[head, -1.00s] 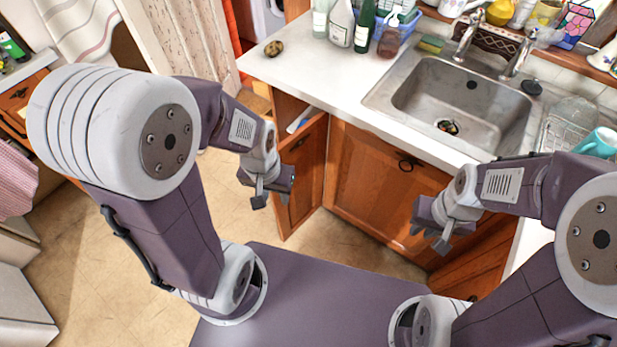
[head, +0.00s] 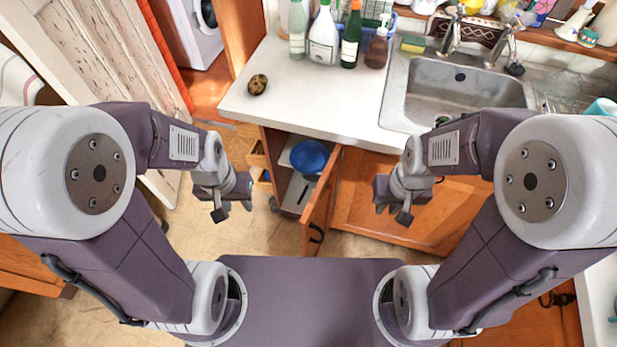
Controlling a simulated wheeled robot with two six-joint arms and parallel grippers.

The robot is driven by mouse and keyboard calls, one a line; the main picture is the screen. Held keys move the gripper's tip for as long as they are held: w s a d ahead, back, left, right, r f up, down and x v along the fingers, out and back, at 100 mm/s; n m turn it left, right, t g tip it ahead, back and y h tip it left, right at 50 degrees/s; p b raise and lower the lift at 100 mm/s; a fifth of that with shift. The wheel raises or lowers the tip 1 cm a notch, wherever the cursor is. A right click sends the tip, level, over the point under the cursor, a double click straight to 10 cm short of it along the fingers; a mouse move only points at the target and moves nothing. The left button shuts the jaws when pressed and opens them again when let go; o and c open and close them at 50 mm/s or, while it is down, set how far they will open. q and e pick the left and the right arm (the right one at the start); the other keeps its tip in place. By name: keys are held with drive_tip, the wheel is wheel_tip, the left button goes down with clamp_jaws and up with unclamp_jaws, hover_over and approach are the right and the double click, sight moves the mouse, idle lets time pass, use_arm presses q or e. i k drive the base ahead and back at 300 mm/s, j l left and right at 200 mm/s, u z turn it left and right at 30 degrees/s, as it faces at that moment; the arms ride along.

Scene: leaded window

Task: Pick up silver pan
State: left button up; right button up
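I see no silver pan in the head view. A blue bowl-like object (head: 309,157) sits on a shelf inside the open cabinet under the counter corner. My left gripper (head: 233,209) hangs above the floor to the left of that cabinet. Its fingers look apart, with nothing between them. My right gripper (head: 392,212) is in front of the closed wooden cabinet door below the sink. Its fingers also look apart and empty. The metal sink (head: 455,92) is partly hidden by my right arm, with a small dark item at its drain.
The open cabinet door (head: 321,205) juts toward me between my grippers. A white washing machine (head: 195,30) stands at the far left. Floor is clear at left.

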sight(310, 180)
drive_tip(key=j, duration=0.75)
drive_tip(key=i+j, duration=0.15)
drive_tip(key=j, duration=1.4)
drive_tip(key=i+z, duration=0.05)
drive_tip(key=i, duration=0.05)
